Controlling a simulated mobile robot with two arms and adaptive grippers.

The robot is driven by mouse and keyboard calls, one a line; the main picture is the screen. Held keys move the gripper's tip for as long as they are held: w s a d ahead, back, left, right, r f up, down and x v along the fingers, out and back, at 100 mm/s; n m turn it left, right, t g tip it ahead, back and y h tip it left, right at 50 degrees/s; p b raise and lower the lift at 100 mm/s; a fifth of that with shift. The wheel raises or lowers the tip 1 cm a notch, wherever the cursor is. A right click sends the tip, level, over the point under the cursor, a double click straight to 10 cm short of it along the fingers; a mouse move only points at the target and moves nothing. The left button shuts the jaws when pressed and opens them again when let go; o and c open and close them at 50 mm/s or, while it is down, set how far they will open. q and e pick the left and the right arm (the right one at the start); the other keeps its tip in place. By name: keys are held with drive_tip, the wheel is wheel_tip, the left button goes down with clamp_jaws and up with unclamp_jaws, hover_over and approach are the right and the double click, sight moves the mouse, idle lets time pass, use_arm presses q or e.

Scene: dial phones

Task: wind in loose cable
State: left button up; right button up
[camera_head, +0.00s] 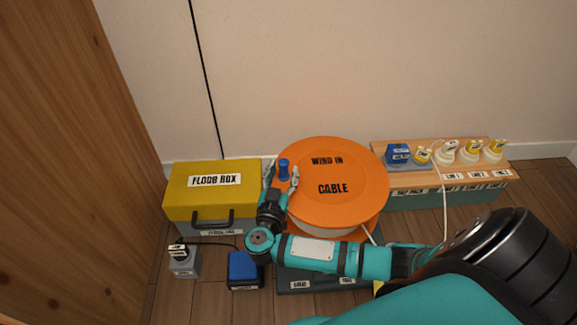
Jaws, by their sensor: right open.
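An orange cable reel (345,165) lies flat with its round top up, marked "WIND IN CABLE". A blue crank knob (284,168) stands upright near its left edge. My right gripper (282,178) is open, with its fingers on either side of the knob; I cannot tell whether they touch it. A white cable (445,215) runs down from the plug rack (440,196) at the right, and a short white piece shows at the reel's lower right. My right arm crosses in front of the reel and hides part of its base. My left gripper is not in view.
A yellow floor box (185,205) stands left of the reel. A grey plug block (184,262) and a blue block (243,268) sit on the floor before it. Several plugs stand on the rack. A wall is close behind; a wooden panel (60,160) is at left.

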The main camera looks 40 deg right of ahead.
drive_tip(key=shift+w+d, duration=0.4)
drive_tip(key=shift+d, duration=0.05)
clamp_jaws()
idle(0.6)
